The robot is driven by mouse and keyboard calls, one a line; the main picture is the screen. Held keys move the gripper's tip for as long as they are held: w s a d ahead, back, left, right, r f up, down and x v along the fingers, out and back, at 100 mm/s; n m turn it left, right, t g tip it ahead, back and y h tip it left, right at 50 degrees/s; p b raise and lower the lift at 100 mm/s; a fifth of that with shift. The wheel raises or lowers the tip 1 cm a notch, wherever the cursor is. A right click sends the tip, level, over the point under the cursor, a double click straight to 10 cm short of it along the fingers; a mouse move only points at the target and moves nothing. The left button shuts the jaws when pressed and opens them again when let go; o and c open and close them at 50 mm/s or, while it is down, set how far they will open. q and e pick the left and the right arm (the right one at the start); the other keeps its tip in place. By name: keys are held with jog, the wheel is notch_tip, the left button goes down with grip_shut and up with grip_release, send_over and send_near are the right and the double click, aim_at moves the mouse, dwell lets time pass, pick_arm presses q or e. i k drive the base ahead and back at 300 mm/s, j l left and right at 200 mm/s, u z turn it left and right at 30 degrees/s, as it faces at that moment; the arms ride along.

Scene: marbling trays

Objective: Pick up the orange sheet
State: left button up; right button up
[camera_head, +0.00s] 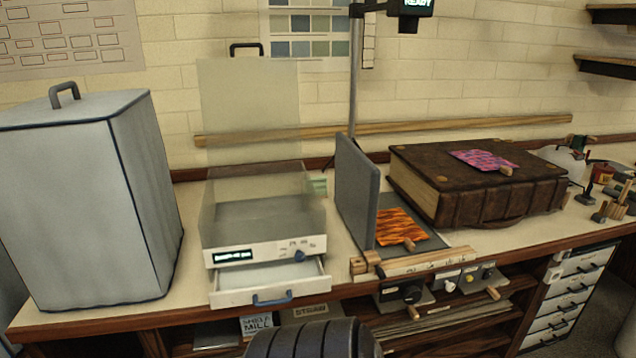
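The orange sheet (398,226) has a dark marbled pattern and a small wooden tab at its front edge. It lies on a dark grey flat panel (432,243) on the bench, just right of an upright grey panel (358,192). The upright panel stands close along its left side. Neither of my grippers shows in the head view.
A thick brown book (480,190) with a pink-purple sheet (483,160) on top stands behind and right. A wooden bar (430,260) lies along the front. Left are a clear-covered machine (265,250) with its drawer open and a grey covered box (90,200).

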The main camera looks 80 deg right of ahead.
aim_at(394, 225)
jog(key=z, duration=3.5)
